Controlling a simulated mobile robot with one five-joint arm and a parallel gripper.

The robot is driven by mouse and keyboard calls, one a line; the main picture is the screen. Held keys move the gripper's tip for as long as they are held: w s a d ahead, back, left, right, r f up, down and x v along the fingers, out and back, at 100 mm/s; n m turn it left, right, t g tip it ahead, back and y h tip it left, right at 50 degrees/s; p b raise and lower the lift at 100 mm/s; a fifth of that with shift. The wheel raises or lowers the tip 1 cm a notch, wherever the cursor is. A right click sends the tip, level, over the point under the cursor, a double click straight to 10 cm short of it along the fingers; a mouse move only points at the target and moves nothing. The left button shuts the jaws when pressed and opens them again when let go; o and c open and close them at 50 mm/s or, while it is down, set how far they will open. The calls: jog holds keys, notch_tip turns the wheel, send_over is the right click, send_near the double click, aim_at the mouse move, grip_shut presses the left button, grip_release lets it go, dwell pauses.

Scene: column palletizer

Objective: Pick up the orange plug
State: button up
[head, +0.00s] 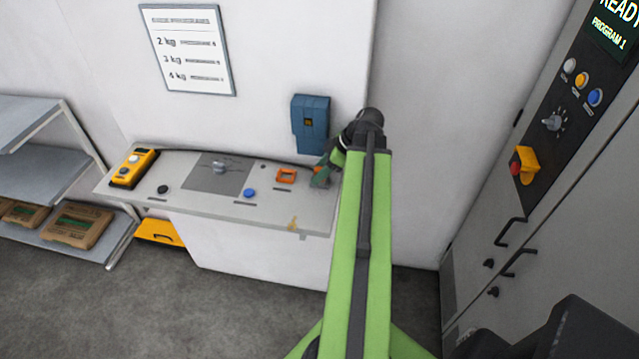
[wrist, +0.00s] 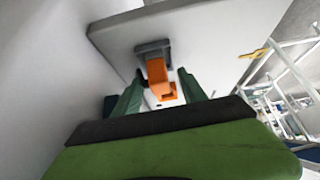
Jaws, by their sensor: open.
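The orange plug (wrist: 158,76) shows in the wrist view between the two green fingers of my gripper (wrist: 160,82), close to a grey block-like fitting (wrist: 152,48). The fingers are open, one on each side of the plug; I cannot tell whether either touches it. In the head view my gripper (head: 321,178) is low over the right end of the sloping grey console (head: 225,215). Only a small orange bit of the plug (head: 318,169) shows there, and the gripper and arm hide the rest.
A blue box (head: 310,124) hangs on the wall above my gripper. A grey cabinet (head: 560,210) stands at right.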

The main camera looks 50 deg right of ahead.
jog(key=shift+w+f, duration=0.1)
grip_shut()
dwell(0.4)
jog(key=shift+s+d+r+p, duration=0.1)
jog(key=shift+s+r+p, duration=0.15)
jog(key=shift+r+p, duration=0.3)
jog(key=s+d+r+p, duration=0.7)
jog(key=s, duration=0.4)
jog(key=shift+s, duration=0.25)
